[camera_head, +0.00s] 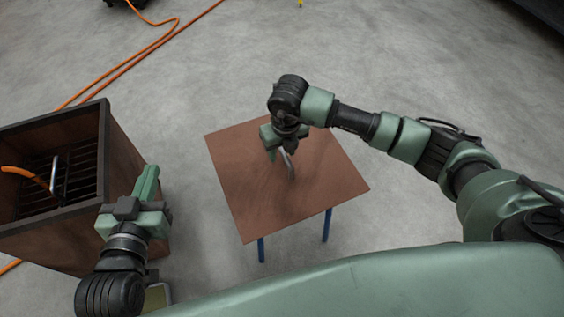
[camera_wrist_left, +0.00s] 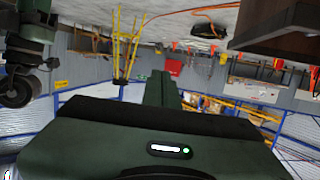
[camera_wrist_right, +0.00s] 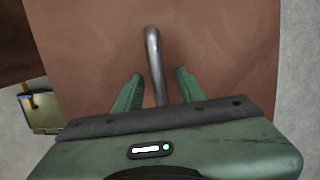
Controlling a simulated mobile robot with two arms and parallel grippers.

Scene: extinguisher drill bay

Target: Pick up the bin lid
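The bin lid (camera_head: 238,180) is a flat, square, rust-brown plate on a blue-legged stand (camera_head: 327,225). Its bent metal handle (camera_head: 290,170) stands up near the middle. My right gripper (camera_head: 272,148) is above the lid at the handle. In the right wrist view my right gripper (camera_wrist_right: 158,85) has its fingers apart, one on each side of the handle (camera_wrist_right: 153,50), with gaps showing. My left gripper (camera_head: 147,180) is empty beside the bin, its fingers together; they also show together in the left wrist view (camera_wrist_left: 161,88).
The open dark-brown bin (camera_head: 120,160) stands at the left with a grate inside. An orange hose (camera_head: 145,50) crosses the floor behind it. A small yellowish container (camera_head: 157,297) stands at the bottom left. The concrete floor beyond the lid is clear.

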